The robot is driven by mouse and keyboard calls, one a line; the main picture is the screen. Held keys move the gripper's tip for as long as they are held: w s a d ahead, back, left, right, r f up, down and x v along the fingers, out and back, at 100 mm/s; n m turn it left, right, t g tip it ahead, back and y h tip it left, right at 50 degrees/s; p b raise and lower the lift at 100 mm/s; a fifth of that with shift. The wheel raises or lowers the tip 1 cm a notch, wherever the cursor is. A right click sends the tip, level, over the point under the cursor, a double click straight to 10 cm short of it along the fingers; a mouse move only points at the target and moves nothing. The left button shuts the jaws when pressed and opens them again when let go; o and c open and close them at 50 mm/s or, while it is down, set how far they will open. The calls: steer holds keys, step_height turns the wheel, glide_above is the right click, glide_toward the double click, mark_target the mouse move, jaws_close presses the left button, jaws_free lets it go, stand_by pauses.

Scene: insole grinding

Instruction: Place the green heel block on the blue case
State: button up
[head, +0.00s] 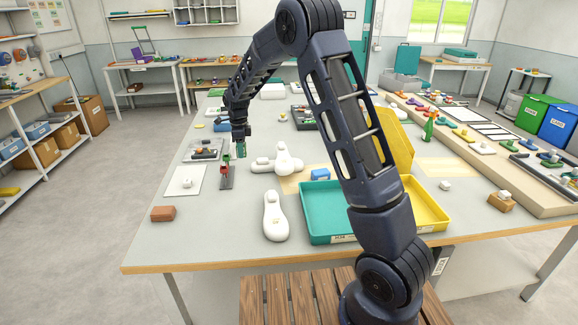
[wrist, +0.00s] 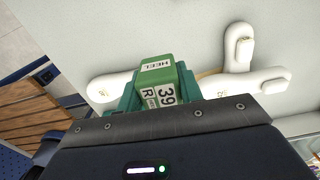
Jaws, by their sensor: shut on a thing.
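The green heel block (wrist: 157,77), labelled HEEL and 39 R, is held between the green fingers of my gripper (wrist: 155,92) in the wrist view. In the head view my gripper (head: 240,146) points down over the left half of the table, and the green block (head: 241,153) shows small at its tip. A blue item (head: 222,126) lies on the table just left of and behind the gripper. A smaller blue block (head: 320,174) lies on a tan mat farther right. I cannot tell for sure which blue item is the case.
White foot-shaped pieces (head: 275,216) lie at the centre of the table. A red-and-dark tool (head: 227,172) stands close to my gripper. A teal tray (head: 326,222) and a yellow tray (head: 425,209) are at the front.

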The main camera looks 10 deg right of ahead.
steer(key=w+d+r, duration=0.1)
steer(key=w+d, duration=0.2)
steer(key=d, duration=0.6)
steer(key=w+d+r, duration=0.2)
steer(key=w+d, duration=0.2)
steer(key=d, duration=0.5)
steer(key=r, duration=0.1)
glide_above(321, 171)
step_height(321, 171, down, 19)
steer(key=shift+s+r, duration=0.1)
steer(key=shift+a+f, duration=0.1)
steer(key=shift+f, duration=0.1)
steer(key=o, duration=1)
